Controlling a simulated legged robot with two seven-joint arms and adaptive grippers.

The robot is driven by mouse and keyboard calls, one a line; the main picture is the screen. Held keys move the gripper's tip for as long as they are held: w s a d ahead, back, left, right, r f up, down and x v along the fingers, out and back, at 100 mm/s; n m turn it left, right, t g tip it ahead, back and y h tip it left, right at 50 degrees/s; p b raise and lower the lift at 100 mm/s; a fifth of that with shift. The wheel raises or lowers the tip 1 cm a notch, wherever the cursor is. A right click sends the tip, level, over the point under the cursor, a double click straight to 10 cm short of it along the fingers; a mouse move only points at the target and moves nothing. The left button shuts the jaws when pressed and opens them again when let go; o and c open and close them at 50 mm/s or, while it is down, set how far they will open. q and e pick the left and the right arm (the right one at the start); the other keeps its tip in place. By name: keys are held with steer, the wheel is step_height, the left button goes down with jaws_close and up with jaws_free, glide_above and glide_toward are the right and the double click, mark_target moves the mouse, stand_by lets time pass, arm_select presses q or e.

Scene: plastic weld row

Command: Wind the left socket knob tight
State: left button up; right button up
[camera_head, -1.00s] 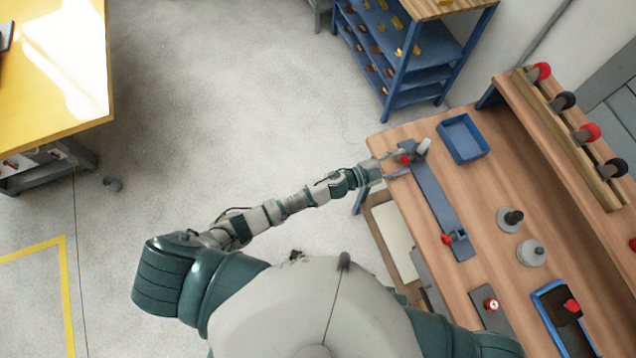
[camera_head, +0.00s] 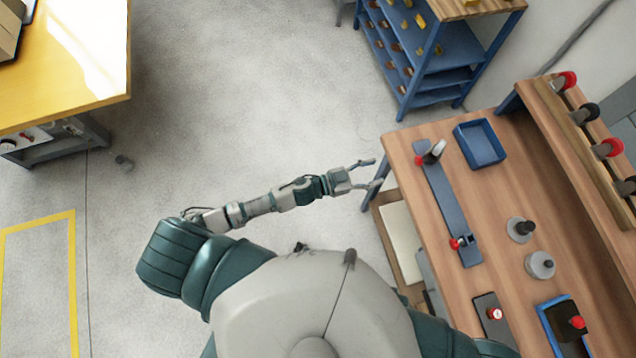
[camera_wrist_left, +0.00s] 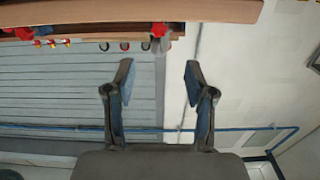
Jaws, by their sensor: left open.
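A blue bar (camera_head: 440,195) lies along the near edge of the wooden bench. At its upper end is a red knob (camera_head: 419,160) beside a tilted grey cylinder (camera_head: 434,152); this is the left socket. A second red knob (camera_head: 455,243) sits at the bar's lower end. My left gripper (camera_head: 374,172) is open and empty, just off the bench edge, apart from the left knob. In the left wrist view its spread fingers (camera_wrist_left: 158,82) have nothing between them, and a red knob (camera_wrist_left: 159,30) shows above them. My right gripper is out of view.
A blue tray (camera_head: 480,145) sits beyond the left socket. Two grey discs with dark knobs (camera_head: 521,229) stand mid-bench. A rail with red and black handles (camera_head: 585,150) runs along the back. A blue shelf rack (camera_head: 430,55) stands at the upper right.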

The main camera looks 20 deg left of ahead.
arm_select(q)
steer(key=s+a+f+n+y, duration=0.1)
steer(key=a+f+n+y, duration=0.2)
steer(key=a+f+y, duration=0.2)
steer(key=s+a+f+n+y, duration=0.1)
steer(key=a+f+n+y, duration=0.2)
steer(key=a+f, duration=0.8)
steer(key=shift+f+y, duration=1.3)
steer(key=shift+f, duration=0.95)
